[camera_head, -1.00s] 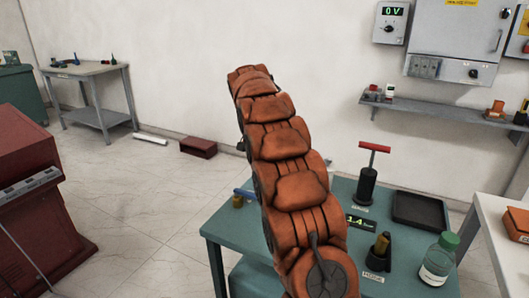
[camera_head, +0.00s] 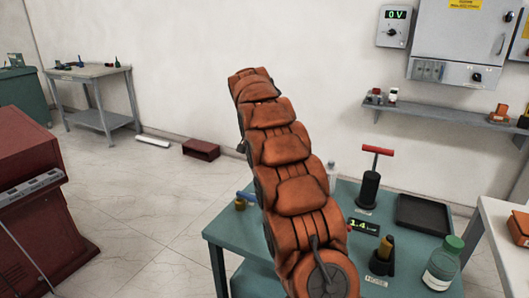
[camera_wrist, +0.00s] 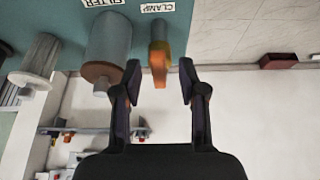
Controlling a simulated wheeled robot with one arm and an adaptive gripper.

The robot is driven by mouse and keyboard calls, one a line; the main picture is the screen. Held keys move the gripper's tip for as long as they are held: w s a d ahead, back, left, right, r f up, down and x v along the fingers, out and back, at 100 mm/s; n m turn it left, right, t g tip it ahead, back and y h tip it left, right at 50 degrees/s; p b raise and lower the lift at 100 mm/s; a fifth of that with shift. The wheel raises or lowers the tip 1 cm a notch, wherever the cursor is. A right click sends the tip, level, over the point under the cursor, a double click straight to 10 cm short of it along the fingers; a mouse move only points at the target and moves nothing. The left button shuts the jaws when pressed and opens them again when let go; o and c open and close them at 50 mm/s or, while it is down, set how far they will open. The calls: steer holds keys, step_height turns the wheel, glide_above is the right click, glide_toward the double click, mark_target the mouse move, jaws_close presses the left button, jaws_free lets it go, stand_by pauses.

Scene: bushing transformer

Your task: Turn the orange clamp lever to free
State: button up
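My gripper (camera_wrist: 160,69) is open, with one finger on each side of the lever's line. Gaps show between the lever and both fingers, and I see no contact. In the head view my arm covers the gripper, and I cannot make out the lever there.
In the wrist view a large grey cylinder with a brown end (camera_wrist: 109,50) stands left of the clamp, near the left finger. A teal table (camera_head: 224,231) holds a red-handled pump (camera_head: 370,180), a black tray (camera_head: 423,214) and a bottle (camera_head: 442,266).

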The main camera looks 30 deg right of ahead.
steer(key=shift+r, duration=0.1)
steer(key=v, duration=1.1)
steer(key=shift+r, duration=0.4)
steer(key=shift+a, duration=0.15)
